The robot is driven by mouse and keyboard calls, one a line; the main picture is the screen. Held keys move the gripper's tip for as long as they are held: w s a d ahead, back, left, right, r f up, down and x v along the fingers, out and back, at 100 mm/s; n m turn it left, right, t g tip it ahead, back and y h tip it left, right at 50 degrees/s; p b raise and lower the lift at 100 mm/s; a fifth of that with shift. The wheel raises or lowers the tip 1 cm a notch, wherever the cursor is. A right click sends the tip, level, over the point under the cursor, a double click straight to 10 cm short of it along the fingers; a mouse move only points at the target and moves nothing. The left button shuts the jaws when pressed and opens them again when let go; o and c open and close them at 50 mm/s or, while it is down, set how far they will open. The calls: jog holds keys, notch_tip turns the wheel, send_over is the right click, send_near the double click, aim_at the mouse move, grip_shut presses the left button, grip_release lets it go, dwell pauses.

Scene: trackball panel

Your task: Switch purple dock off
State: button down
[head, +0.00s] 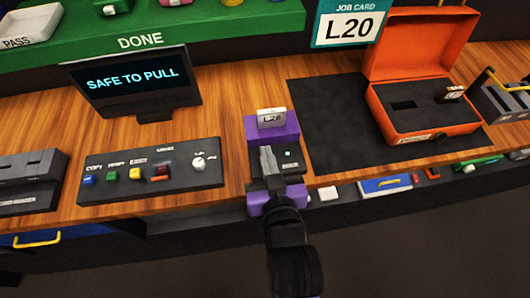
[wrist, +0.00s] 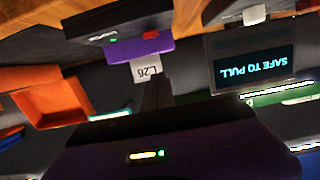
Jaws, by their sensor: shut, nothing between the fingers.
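The purple dock (head: 286,131) stands on the counter in the middle of the head view. A pale cartridge labelled L2-something (head: 271,118) stands upright in it. The wrist view is upside down; there the dock (wrist: 130,50) shows a red part (wrist: 151,35) and a small green light (wrist: 113,40), with the cartridge (wrist: 146,71) in it. My gripper (head: 266,150) is shut and empty over the front of the dock, hiding part of it. In the wrist view its dark fingers (wrist: 157,92) point at the dock; I cannot tell whether they touch it.
A screen (head: 132,82) reads SAFE TO PULL. A control panel (head: 115,193) with coloured switches and a knob lies left of the dock. An open orange case (head: 415,105) stands on a dark mat (head: 320,125) to the right. Several small items lie on the lower front ledge.

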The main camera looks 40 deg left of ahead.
jog(key=r+v, duration=0.1)
jog(key=v, duration=0.6)
jog(key=shift+r+b, duration=0.3)
jog(key=shift+b, duration=0.15)
jog(key=shift+w+a, duration=0.1)
jog(key=shift+w, duration=0.1)
